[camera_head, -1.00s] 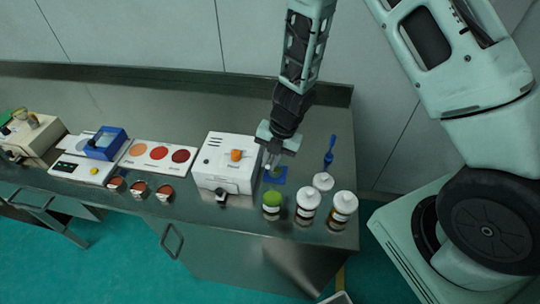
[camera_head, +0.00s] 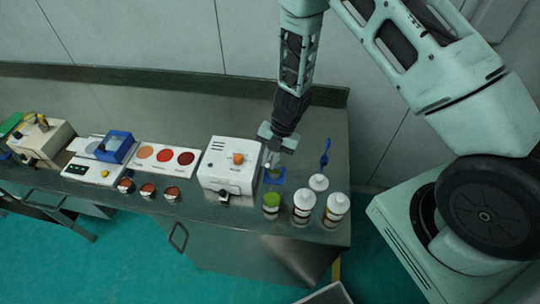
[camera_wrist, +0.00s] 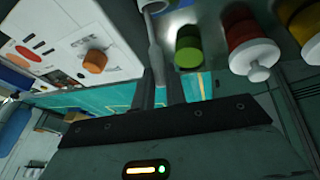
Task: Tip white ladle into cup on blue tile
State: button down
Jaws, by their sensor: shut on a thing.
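My gripper (camera_head: 271,157) is above the blue tile (camera_head: 281,181), with its fingers pointing down. In the wrist view its fingers (camera_wrist: 160,94) are shut on a pale ladle handle (camera_wrist: 155,62). The white ladle's bowl (camera_wrist: 152,6) is cut off by the top edge of that view. The cup's inside is hidden.
A blue-handled tool (camera_head: 325,152) rises by a white lid (camera_head: 318,182). A white machine (camera_head: 226,172) with an orange knob is just left. The steel counter behind is clear.

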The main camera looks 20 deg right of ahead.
jog(key=shift+d+r+p, duration=0.1)
jog(key=shift+r+p, duration=0.15)
jog(key=shift+p, duration=0.05)
jog(key=shift+w+d+r+g+y+p, duration=0.2)
jog(key=shift+w+r+g+y+p, duration=0.15)
jog(key=shift+g+p, duration=0.35)
jog(key=w+d+r+g+y+b, duration=0.1)
jog(key=g, duration=0.1)
jog(key=w+d+r+g+y+b, duration=0.1)
jog(key=w+y+b, duration=0.1)
jog(key=w+r+m+g+y+b, duration=0.1)
jog(key=g+b, duration=0.1)
jog(key=shift+w+d+r+g+y, duration=0.15)
jog(key=shift+d+r+g+y, duration=0.15)
jog(key=shift+d+r+y, duration=0.1)
jog(key=shift+w+d+r+g+y+b, duration=0.2)
jog(key=shift+r+g+y+b, duration=0.1)
jog(key=shift+b, duration=0.2)
jog(key=shift+r, duration=0.1)
